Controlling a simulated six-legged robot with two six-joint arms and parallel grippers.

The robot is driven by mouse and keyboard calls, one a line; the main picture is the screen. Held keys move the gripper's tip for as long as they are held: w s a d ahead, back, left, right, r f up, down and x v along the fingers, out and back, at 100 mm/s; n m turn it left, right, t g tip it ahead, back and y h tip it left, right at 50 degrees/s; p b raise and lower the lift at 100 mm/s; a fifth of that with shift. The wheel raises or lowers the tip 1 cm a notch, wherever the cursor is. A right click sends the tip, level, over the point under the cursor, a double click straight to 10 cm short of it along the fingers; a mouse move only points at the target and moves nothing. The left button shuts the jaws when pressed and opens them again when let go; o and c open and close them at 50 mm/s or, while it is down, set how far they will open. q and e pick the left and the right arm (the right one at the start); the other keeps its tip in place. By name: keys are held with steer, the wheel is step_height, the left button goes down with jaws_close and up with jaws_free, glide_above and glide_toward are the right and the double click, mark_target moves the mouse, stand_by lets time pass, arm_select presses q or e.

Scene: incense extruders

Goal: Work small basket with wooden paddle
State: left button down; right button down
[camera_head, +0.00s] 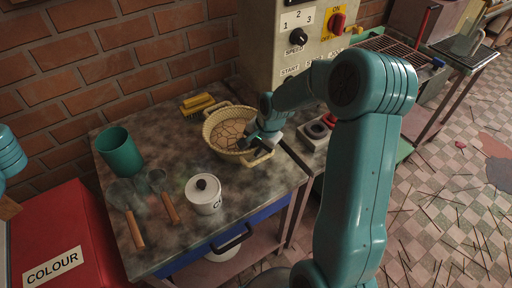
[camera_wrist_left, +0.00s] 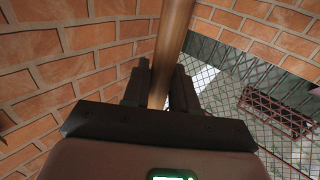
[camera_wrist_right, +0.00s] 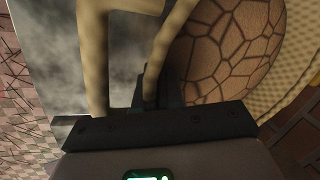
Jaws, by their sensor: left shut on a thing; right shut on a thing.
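The small cream basket (camera_head: 207,130) stands on the dark mottled table, holding a brown mass with a cracked pattern (camera_head: 228,128). My right gripper (camera_head: 258,142) is at its near right side, shut on the basket's handle; the handle (camera_wrist_right: 160,50) runs between its fingers in the right wrist view, with the brown mass (camera_wrist_right: 225,50) beside it. My left gripper (camera_wrist_left: 160,85) is shut on a round wooden shaft (camera_wrist_left: 173,40), which looks like the paddle's handle. The paddle's far end is out of view. The left gripper is hidden in the head view.
A red COLOUR box (camera_head: 95,225) is front left. A control panel (camera_head: 300,45) stands behind.

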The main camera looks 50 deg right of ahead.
steer(key=shift+a+f, duration=0.1)
stand_by(0.8)
steer(key=c, duration=1.2)
jaws_free()
steer(key=o, duration=0.5)
steer(key=p+v, duration=0.5)
steer(key=v, duration=0.3)
